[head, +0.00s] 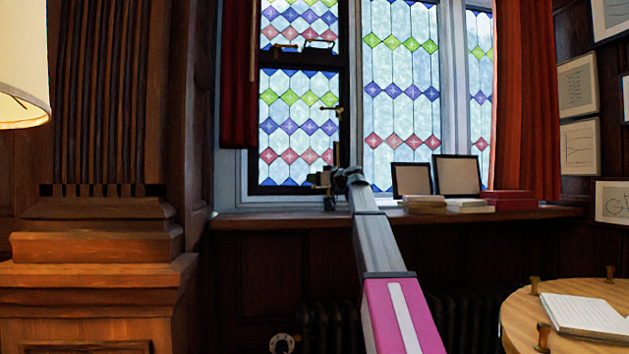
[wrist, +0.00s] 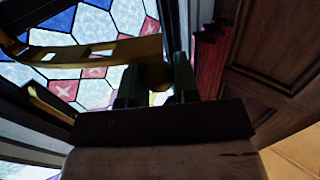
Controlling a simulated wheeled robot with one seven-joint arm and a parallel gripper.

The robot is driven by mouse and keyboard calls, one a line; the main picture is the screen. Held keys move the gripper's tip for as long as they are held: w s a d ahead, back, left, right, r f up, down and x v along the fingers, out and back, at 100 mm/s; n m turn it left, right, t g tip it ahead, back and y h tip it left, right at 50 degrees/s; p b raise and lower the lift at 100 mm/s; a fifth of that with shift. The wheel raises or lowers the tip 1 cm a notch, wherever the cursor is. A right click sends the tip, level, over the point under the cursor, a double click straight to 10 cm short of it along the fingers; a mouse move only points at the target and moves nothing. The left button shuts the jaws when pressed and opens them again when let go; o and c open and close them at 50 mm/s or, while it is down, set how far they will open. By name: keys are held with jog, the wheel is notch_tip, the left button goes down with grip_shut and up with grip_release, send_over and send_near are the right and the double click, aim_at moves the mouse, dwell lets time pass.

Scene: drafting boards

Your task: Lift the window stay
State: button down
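The window stay (wrist: 95,50) is a curved brass bar with slots, running across the upper left of the wrist view. In the head view my gripper (head: 322,180) is at the lower right corner of the left window casement (head: 295,189), just above the sill. The stay is too small and too covered by my gripper to make out there.
The wooden sill (head: 390,221) holds picture frames (head: 458,175), books (head: 425,203) and a red box (head: 509,200) right of my gripper. A brass handle (head: 332,108) is on the casement above. A round table (head: 520,315) stands at lower right, a lampshade (head: 22,65) at left.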

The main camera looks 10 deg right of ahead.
jog(key=w+r+m+g+h, duration=0.2)
jog(key=w+r+m+g, duration=0.1)
jog(key=r, duration=0.6)
jog(key=shift+w, duration=0.3)
jog(key=shift+r, duration=0.1)
jog(key=c, duration=1)
grip_release()
jog(key=shift+o, duration=0.2)
jog(key=v, duration=1.1)
jog(key=shift+a, duration=0.1)
